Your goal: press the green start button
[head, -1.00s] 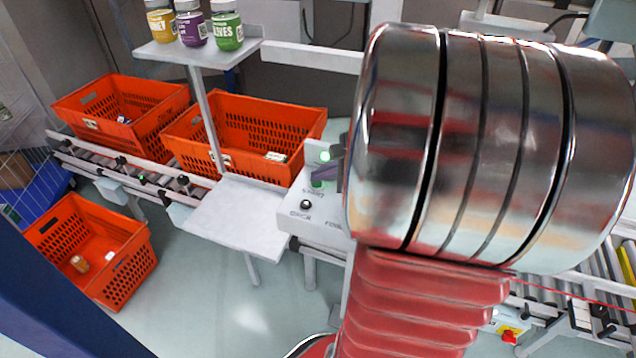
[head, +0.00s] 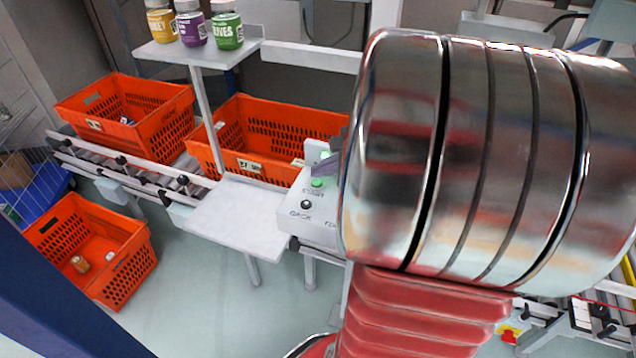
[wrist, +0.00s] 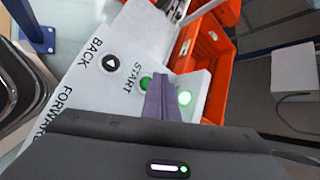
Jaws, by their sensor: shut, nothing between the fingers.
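The green start button (head: 317,183) sits on the white control box (head: 300,220), beside the START label. In the wrist view the green button (wrist: 146,84) is partly hidden by my gripper's purple fingers. My gripper (head: 325,166) is shut and empty, just above the button in the head view, with a gap between its fingers and the button there.
A black BACK button (head: 306,204) sits close to the start button. An orange tote (head: 240,165) and another tote (head: 115,140) stand on the roller conveyor behind. A third tote (head: 125,282) is at lower left. Jars (head: 192,25) stand on a shelf.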

